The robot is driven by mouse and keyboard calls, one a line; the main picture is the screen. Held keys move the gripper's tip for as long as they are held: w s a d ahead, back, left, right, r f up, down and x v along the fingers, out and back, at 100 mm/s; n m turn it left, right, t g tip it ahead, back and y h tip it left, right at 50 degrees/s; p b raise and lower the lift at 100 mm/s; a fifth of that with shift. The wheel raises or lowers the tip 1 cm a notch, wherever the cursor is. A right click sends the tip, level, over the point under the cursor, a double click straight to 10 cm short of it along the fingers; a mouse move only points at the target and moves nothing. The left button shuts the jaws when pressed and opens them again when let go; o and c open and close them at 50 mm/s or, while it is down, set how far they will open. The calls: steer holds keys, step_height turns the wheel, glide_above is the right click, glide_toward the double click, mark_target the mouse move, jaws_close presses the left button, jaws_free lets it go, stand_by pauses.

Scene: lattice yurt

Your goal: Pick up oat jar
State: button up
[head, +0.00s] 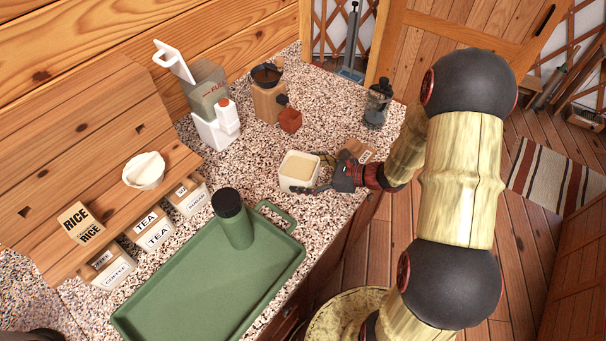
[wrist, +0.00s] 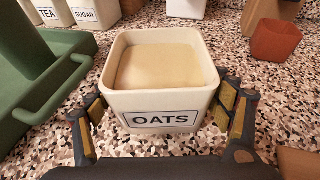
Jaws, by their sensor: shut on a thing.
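The oat jar (wrist: 163,108) is a square cream container with an OATS label on its front and pale contents at its open top. In the head view the oat jar (head: 298,172) stands upright near the counter's front edge, right of the green tray. My gripper (head: 322,174) reaches it from the right.
A green tray (head: 150,307) with a green tumbler (head: 232,217) lies left of the jar. A small red pot (head: 290,120), a grinder (head: 268,95) and a French press (head: 377,103) stand behind. Labelled canisters (head: 154,229) stand by the wooden shelf at left.

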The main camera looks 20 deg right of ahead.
steer(key=c, duration=0.5)
steer(key=shift+c, duration=0.2)
steer(key=shift+r, duration=0.1)
steer(key=shift+r, duration=0.55)
step_height(320, 180, up, 2)
steer(key=shift+r+p, duration=0.2)
steer(key=shift+p, duration=0.5)
steer(key=s+r+p, duration=0.3)
steer(key=s+r, duration=0.6)
steer(key=s, duration=0.5)
steer(key=shift+d+r, duration=0.15)
